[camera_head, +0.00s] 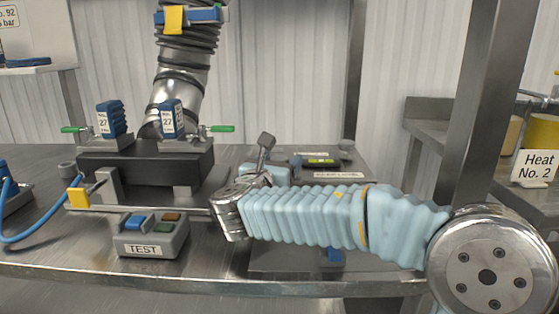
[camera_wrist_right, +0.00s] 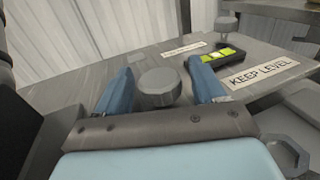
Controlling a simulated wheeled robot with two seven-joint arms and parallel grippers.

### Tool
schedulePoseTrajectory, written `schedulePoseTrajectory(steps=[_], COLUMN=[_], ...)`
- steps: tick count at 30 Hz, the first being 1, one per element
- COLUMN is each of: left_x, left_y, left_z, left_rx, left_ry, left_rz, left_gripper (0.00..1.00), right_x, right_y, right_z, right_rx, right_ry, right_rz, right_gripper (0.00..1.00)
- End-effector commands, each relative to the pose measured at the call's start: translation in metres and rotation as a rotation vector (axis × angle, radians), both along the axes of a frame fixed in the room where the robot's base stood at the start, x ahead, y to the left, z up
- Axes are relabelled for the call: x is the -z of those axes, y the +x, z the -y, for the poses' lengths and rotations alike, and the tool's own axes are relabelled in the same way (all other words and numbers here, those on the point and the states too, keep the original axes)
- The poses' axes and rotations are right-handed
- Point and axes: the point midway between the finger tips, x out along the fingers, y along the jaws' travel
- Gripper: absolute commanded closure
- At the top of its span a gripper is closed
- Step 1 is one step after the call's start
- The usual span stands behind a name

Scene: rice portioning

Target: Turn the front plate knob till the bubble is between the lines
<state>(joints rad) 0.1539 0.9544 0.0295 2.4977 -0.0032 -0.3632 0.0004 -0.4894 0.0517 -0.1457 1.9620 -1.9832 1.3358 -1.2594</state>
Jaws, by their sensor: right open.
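In the right wrist view a grey round knob (camera_wrist_right: 158,82) stands between the two blue fingers of my open right gripper (camera_wrist_right: 160,78). I cannot tell whether either finger touches it. To its right is a dark level with a yellow-green vial (camera_wrist_right: 212,54) crossed by dark lines; the bubble's exact place is too small to make out. The level also shows in the head view (camera_head: 320,161). There my right gripper (camera_head: 283,167) reaches in from the right over the plate, and the near knob is hidden. My left gripper is not in view.
A second knob (camera_head: 347,148) stands at the plate's back. A "KEEP LEVEL" label (camera_wrist_right: 262,73) lies beside the level. Left of my right arm are a grey TEST box (camera_head: 150,238) with coloured buttons and a dark block (camera_head: 140,168) with green-handled valves. A steel post (camera_head: 480,110) rises at right.

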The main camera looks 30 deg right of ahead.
Motion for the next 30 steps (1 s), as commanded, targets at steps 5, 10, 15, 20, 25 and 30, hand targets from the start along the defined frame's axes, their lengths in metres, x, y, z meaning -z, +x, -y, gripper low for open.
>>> schedulePoseTrajectory(steps=[5, 10, 15, 20, 25, 30], left_x=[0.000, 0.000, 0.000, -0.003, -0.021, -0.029], left_y=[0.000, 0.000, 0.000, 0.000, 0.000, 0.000], left_z=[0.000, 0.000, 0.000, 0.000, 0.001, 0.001], left_rx=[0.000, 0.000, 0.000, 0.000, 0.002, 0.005], left_ry=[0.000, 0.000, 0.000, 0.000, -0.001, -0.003], left_rz=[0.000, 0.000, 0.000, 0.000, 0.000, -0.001], left_gripper=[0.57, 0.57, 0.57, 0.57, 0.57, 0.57], right_x=[0.000, 0.000, 0.000, -0.001, -0.005, -0.002], right_y=[0.001, 0.000, 0.000, 0.001, 0.002, 0.001], right_z=[0.001, 0.000, 0.000, 0.000, 0.000, 0.000], right_rx=[0.000, 0.000, 0.000, 0.013, 0.157, 0.250], right_ry=[0.000, 0.000, 0.000, 0.001, 0.000, 0.000], right_rz=[0.000, 0.000, 0.000, -0.001, -0.004, -0.001], right_gripper=[0.31, 0.46, 0.72, 0.82, 0.82, 0.82])
